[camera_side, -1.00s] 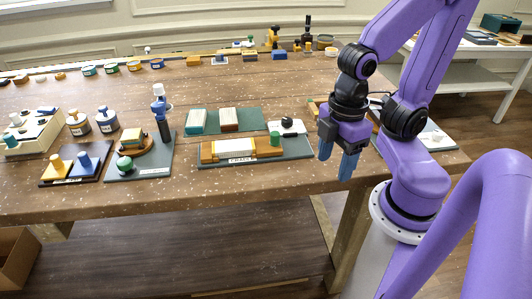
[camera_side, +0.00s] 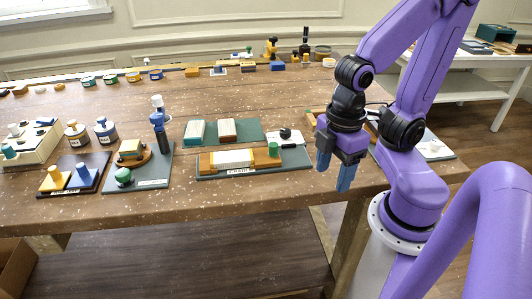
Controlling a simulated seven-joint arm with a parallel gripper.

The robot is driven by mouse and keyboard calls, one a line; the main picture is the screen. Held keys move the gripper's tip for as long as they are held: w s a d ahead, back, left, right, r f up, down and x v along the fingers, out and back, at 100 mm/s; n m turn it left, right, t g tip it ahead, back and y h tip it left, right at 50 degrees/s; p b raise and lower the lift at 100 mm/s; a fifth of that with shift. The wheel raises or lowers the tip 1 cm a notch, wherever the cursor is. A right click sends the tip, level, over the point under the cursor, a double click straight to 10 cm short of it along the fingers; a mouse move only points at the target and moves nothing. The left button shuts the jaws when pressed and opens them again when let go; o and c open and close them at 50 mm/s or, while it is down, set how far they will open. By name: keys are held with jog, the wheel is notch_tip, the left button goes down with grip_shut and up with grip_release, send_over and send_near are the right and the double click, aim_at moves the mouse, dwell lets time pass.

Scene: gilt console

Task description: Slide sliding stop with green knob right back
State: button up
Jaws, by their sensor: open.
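The sliding stop with its green knob (camera_side: 274,149) stands at the right end of a wooden cradle (camera_side: 206,163) on a grey base plate (camera_side: 297,162). A pale ribbed block (camera_side: 232,158) lies in the cradle, left of the stop. A small gap seems to show between block and stop, but I cannot tell exactly. My gripper (camera_side: 334,172) is open and empty, with its blue fingers pointing down. It is to the right of the cradle plate, apart from the stop, over the table's front right part.
Behind the cradle is a green mat (camera_side: 249,131) with two blocks, and a black ball (camera_side: 285,133) on a white piece. To the left stand a grey plate with a green ball (camera_side: 123,177) and an upright blue tool (camera_side: 158,125). The table front (camera_side: 230,200) is clear.

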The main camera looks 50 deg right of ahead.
jog(key=shift+c, duration=0.7)
notch_tip(320, 180, up, 12)
jog(key=m, duration=0.7)
send_over(274, 145)
notch_tip(274, 145, down, 17)
jog(key=shift+f, duration=0.1)
